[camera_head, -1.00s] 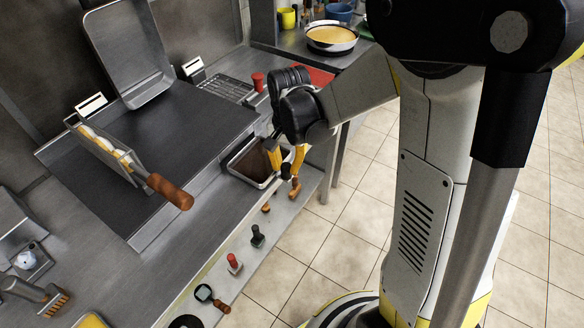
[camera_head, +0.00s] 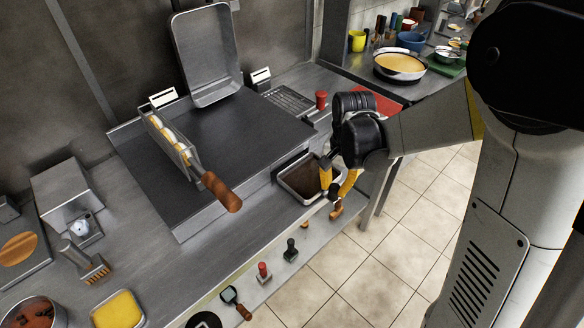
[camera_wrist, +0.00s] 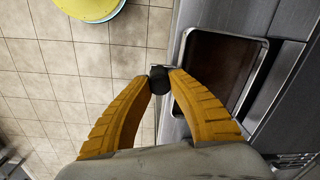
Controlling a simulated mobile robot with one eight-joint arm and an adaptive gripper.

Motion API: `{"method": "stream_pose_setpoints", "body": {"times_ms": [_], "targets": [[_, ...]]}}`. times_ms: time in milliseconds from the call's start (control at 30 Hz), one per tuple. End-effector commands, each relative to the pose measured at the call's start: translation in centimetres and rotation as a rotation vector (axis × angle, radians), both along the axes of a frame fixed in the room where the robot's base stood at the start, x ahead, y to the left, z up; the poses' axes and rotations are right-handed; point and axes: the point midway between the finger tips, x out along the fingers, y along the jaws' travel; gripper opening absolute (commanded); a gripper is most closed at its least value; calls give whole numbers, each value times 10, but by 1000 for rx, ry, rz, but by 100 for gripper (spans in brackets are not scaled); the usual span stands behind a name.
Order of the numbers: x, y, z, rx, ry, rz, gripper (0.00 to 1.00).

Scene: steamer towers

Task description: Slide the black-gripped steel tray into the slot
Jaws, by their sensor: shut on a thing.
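The steel tray (camera_head: 291,189) has a bright rim and a dark brown inside. It lies at the front edge of the cooktop, and its inside shows from above in the wrist view (camera_wrist: 213,70). My gripper (camera_head: 338,186) is at the tray's front side with its yellow fingers pointing down. In the wrist view, its fingertips close on a black grip (camera_wrist: 158,77) at the tray's outer edge. My fingers partly cover the tray's right end in the head view. The slot's inside is hidden, and I cannot tell how deep the tray sits.
A flat black griddle (camera_head: 235,130) lies behind the tray. A wire holder with a brown handle (camera_head: 222,192) juts out over its front left. Knobs, one of them red (camera_head: 264,271), line the counter front. An upright steel pan (camera_head: 207,60) leans at the back. Open tiled floor (camera_head: 400,225) lies right.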

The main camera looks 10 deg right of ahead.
Motion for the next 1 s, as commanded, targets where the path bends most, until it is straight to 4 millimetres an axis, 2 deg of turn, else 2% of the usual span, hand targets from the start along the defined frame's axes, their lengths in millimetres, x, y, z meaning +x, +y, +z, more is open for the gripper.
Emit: {"method": "stream_pose_setpoints", "body": {"times_ms": [1000], "targets": [[0,0,-5,2,-2,8,0]]}}
